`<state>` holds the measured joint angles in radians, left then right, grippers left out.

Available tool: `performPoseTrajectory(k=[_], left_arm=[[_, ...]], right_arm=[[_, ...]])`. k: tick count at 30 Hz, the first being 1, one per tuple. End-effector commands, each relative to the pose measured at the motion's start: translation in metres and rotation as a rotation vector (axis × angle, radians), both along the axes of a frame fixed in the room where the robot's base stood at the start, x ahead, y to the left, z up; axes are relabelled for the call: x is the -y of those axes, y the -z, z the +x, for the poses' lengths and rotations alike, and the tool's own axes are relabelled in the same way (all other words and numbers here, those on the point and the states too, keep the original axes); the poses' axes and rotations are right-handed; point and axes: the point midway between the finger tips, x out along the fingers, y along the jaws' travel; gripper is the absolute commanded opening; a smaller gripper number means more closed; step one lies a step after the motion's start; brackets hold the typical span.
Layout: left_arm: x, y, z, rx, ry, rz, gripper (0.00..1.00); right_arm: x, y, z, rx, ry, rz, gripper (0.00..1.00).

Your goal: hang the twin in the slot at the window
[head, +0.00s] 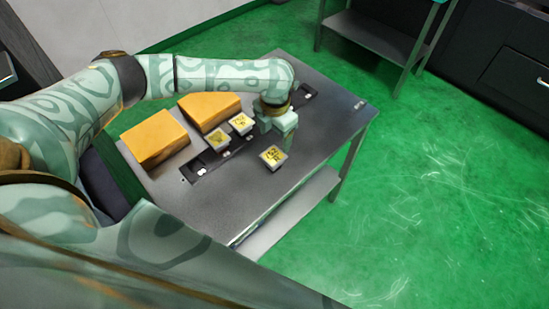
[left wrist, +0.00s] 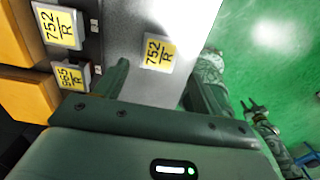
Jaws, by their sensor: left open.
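A loose block with a yellow label (head: 272,157) lies on the steel table, clear of the dark strip. In the left wrist view this loose block (left wrist: 157,52) reads 752/R. Two similar labelled blocks stand at the strip: one (head: 219,140) and another (head: 241,123). In the left wrist view one of them (left wrist: 60,25) reads 752/R, and the other (left wrist: 72,77) seems to read 955/R. My left gripper (head: 284,126) is open and empty, above the table just behind the loose block. No window can be made out.
The dark slotted strip (head: 197,168) runs across the table (head: 225,205), with bare stretches at both ends. Two orange blocks (head: 155,138) (head: 210,108) stand behind it. The table's front is clear. A second steel table (head: 370,33) stands farther back on the green floor.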

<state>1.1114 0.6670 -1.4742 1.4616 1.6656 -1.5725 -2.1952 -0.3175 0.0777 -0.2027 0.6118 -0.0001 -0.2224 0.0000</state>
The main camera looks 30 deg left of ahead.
Motion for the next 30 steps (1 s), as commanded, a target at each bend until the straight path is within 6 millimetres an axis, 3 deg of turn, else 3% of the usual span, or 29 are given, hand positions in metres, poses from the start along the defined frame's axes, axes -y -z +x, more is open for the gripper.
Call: performPoseTrajectory(k=[1, 6, 13, 18, 27, 30], left_arm=[[-0.001, 0.015, 0.0, -0.003, -0.003, 0.001, 0.69], [-0.001, 0.04, 0.0, -0.001, -0.003, 0.001, 0.69], [0.0, 0.062, -0.004, -0.001, -0.004, 0.0, 0.69], [0.001, 0.089, -0.006, -0.001, -0.006, 0.001, 0.69], [0.001, 0.095, -0.006, 0.002, -0.005, 0.0, 0.69], [0.001, 0.095, -0.006, 0.002, -0.005, 0.0, 0.44]], right_arm=[[0.006, 0.006, 0.002, 0.001, -0.001, -0.007, 0.36], [0.02, 0.011, 0.021, 0.028, 0.001, -0.024, 0.36], [-0.008, 0.016, 0.022, 0.031, 0.007, 0.011, 0.36], [-0.006, 0.023, 0.012, 0.016, 0.004, 0.009, 0.36], [-0.001, 0.024, 0.012, 0.014, 0.002, 0.002, 0.36], [0.001, 0.024, 0.012, 0.015, 0.003, 0.0, 0.36]])
